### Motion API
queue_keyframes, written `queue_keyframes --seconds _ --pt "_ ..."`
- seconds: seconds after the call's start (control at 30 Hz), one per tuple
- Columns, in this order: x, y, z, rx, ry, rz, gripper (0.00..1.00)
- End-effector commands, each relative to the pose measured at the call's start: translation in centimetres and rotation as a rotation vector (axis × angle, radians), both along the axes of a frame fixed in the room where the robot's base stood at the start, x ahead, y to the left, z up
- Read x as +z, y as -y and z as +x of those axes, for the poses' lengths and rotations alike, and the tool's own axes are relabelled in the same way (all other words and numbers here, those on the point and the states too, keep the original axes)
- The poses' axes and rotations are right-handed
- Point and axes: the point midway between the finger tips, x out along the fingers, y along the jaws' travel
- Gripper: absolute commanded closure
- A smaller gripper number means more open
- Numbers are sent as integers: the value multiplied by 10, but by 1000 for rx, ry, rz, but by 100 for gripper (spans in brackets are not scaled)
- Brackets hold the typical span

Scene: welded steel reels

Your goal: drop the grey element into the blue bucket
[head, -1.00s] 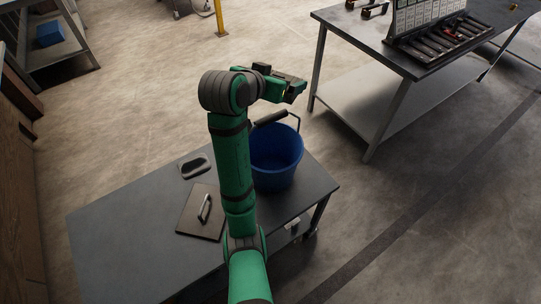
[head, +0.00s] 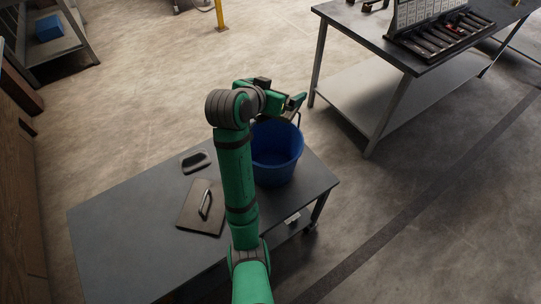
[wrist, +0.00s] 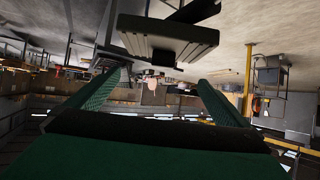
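The blue bucket (head: 276,158) stands upright on the near table's right end, partly hidden by my arm. My gripper (head: 292,105) is at the bucket's far rim, a little above it. In the wrist view my gripper (wrist: 158,80) has its two green fingers spread apart, with nothing seen held between them. A dark grey rounded piece (head: 196,162) lies flat on the table left of my arm. A brownish-grey plate with a metal handle (head: 204,207) lies nearer. I cannot tell for certain which is the grey element. The bucket's bottom is not clearly visible.
The near table (head: 120,225) is bare on its left. A second bench (head: 400,55) with a rack of dark parts stands at the upper right. A shelf with a blue box (head: 48,28) is at the upper left. A yellow post (head: 219,14) stands behind.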

Motion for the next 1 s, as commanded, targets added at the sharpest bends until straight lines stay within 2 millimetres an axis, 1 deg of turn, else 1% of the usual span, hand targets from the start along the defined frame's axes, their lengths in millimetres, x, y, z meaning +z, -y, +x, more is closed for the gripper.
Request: queue_keyframes --seconds 0.2,0.33,0.47,0.7,0.8,1.0 --pt "1 -1 -1 0 0 0 0" --pt "6 -5 -8 1 2 0 0" --pt "16 -13 -25 3 3 0 0" --pt "38 -30 -61 3 3 0 0" --pt "44 -35 -72 2 2 0 0" --pt "51 -40 -84 0 1 0 0"
